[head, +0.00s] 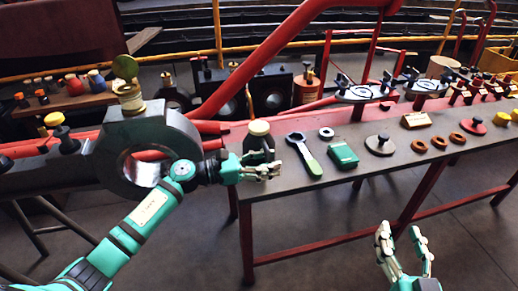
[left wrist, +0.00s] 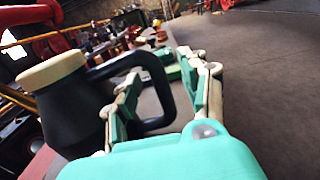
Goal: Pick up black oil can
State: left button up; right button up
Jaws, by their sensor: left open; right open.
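The black oil can (head: 258,147) with a cream cap stands at the left end of the grey bench, partly hidden behind my left gripper (head: 272,171). In the left wrist view the can (left wrist: 75,110) fills the left side, and its black looped handle reaches into the space between the fingers of my left gripper (left wrist: 165,85). The gripper is open, with one finger overlapping the handle in view; I cannot tell whether they touch. My right gripper (head: 401,240) is open and empty, low in front of the bench.
A large dark ring-shaped casting (head: 145,130) stands left of the can. Floor in front is clear.

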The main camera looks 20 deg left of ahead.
aim_at(269, 155)
pick_arm(q)
jog(key=shift+c, duration=0.2)
grip_shut()
jog(key=shift+r, duration=0.2)
dwell(0.4)
jog(key=shift+r, duration=0.15)
jog(key=r+p, duration=0.1)
jog(key=r, duration=0.2)
jog(key=shift+s+d+r+p, duration=0.1)
jog(key=shift+s+d+p, duration=0.1)
jog(key=shift+p, duration=0.15)
jog(key=s+d+p, duration=0.2)
jog(key=s+d, duration=0.2)
jog(key=s, duration=0.2)
jog(key=s+d+r+p, duration=0.1)
jog(key=s+d, duration=0.3)
jog(key=s, duration=0.3)
jog(key=shift+d+p, duration=0.3)
jog(key=shift+p, duration=0.05)
pick_arm(e)
jog(key=s+d+f+g+h, duration=0.2)
jog(key=s+d+f+g, duration=0.1)
jog(key=s+f+g, duration=0.4)
jog(key=s+d+f+g+h, duration=0.2)
jog(key=s+d+f+g, duration=0.1)
jog(key=s+f+g, duration=0.4)
notch_tip(269, 155, down, 2)
jog(key=shift+s+d+f+m, duration=0.15)
jog(key=shift+s+d+m, duration=0.2)
jog(key=shift+s, duration=0.6)
